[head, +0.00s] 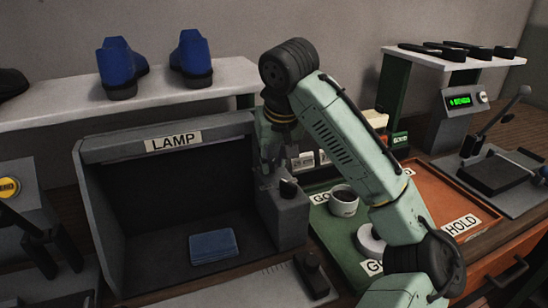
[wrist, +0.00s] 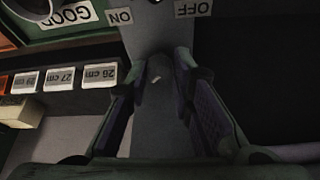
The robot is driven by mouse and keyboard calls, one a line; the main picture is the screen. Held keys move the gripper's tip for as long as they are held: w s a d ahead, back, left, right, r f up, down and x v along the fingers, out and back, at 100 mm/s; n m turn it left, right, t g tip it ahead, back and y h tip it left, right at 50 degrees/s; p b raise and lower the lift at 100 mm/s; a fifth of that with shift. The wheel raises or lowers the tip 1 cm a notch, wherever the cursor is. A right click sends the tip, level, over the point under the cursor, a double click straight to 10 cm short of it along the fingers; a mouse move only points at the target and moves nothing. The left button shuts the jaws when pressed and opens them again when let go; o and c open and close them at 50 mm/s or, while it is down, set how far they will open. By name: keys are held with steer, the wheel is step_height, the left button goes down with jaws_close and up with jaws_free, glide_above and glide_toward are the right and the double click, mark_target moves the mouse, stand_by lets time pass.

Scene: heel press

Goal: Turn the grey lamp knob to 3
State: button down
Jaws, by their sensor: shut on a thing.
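The grey lamp unit (head: 165,134), labelled LAMP, is a dark open booth with a grey control box (head: 283,215) at its right side. My gripper (head: 268,176) points down at the top of this box and is shut on the grey lamp knob. In the wrist view, my gripper (wrist: 161,75) has one finger on each side of the grey knob (wrist: 155,88). A small white mark shows on the grey between the fingers. The knob blends into the grey box, and no dial numbers can be read. The head view hides the knob behind my fingers.
A black switch (head: 288,187) sits close in front of my gripper; ON and OFF labels (wrist: 193,8) show nearby. A blue folded cloth (head: 213,246) lies in the booth. A cup (head: 344,201) stands on the green tray to the right. A shelf with blue shoes (head: 192,55) is behind.

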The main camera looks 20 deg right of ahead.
steer(key=c, duration=1.4)
jaws_free()
